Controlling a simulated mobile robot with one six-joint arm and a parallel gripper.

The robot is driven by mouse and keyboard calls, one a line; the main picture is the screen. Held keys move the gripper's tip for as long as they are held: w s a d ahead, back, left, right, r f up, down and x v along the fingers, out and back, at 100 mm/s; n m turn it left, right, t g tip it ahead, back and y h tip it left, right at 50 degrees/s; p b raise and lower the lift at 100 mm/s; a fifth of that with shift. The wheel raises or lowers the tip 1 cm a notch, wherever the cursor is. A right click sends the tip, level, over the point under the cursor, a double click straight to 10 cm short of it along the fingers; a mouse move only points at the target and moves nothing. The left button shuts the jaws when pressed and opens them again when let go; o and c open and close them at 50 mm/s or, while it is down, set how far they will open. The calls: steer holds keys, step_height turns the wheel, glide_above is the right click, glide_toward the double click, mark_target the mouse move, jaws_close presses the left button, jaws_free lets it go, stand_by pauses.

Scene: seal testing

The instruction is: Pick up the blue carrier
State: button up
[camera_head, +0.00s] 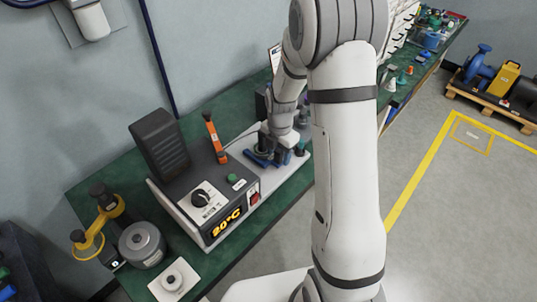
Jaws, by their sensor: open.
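The gripper hides part of the carrier. The jaws are open, with the fingertips small and dark against the blue parts. I cannot tell whether they touch the carrier or stand around it.
A yellow carrier (93,243) and a grey round weight (142,244) stand at the bench's left end. Open floor (440,230) lies right.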

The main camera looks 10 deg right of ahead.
jaws_close()
stand_by(0.5)
steer(key=shift+r, duration=0.15)
step_height(320, 180, up, 18)
steer(key=shift+b, duration=0.45)
steer(key=shift+a, duration=0.1)
stand_by(0.4)
